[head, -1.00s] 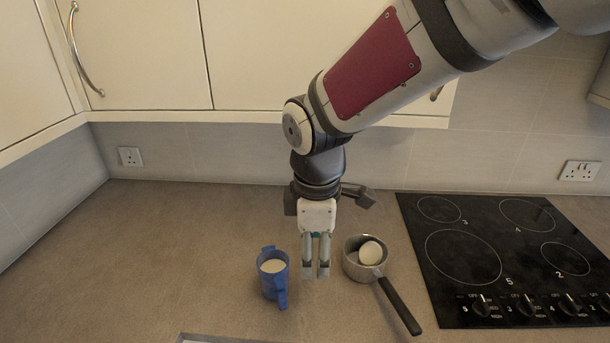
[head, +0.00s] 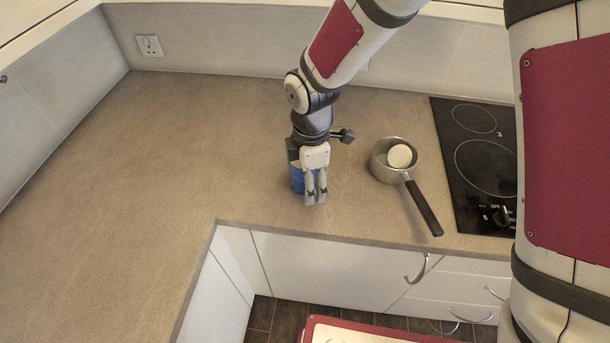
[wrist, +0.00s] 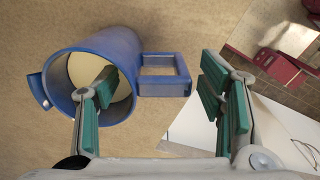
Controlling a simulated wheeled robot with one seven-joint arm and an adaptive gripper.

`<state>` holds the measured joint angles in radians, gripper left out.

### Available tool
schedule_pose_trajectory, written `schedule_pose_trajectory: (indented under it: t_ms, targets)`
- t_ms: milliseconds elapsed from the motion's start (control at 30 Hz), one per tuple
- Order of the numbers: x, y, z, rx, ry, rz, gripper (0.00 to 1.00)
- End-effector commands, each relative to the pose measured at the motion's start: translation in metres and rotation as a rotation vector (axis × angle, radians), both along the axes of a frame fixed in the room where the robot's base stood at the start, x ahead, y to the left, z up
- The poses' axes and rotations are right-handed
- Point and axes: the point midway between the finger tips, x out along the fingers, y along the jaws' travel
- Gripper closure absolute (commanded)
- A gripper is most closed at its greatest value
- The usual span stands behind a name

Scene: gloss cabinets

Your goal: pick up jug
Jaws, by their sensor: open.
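The blue jug (head: 297,181) stands on the worktop in the head view, partly hidden behind my gripper (head: 316,198). In the wrist view the jug (wrist: 72,58) fills the left side, its round mouth facing the camera and showing a pale inside. Its square handle (wrist: 164,58) points right, into the gap between my fingers. My gripper (wrist: 158,82) is open. The left finger overlaps the jug's mouth; whether its tip is inside cannot be told. The right finger is beyond the handle, apart from it.
A grey saucepan (head: 384,172) with a white round object (head: 400,156) in it stands to the right, its black handle (head: 424,208) towards the worktop's front edge. A black hob (head: 480,200) is further right. The worktop (head: 180,140) on the left is clear.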

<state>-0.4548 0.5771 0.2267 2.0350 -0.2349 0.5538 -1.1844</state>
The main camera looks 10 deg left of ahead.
Motion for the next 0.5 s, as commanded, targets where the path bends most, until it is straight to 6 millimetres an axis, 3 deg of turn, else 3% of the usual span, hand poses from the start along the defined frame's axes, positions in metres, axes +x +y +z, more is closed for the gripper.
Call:
schedule_pose_trajectory:
  t_ms: [500]
  targets:
    - [-0.003, 0.0, -0.05, 0.0, 0.001, 0.0, 0.37]
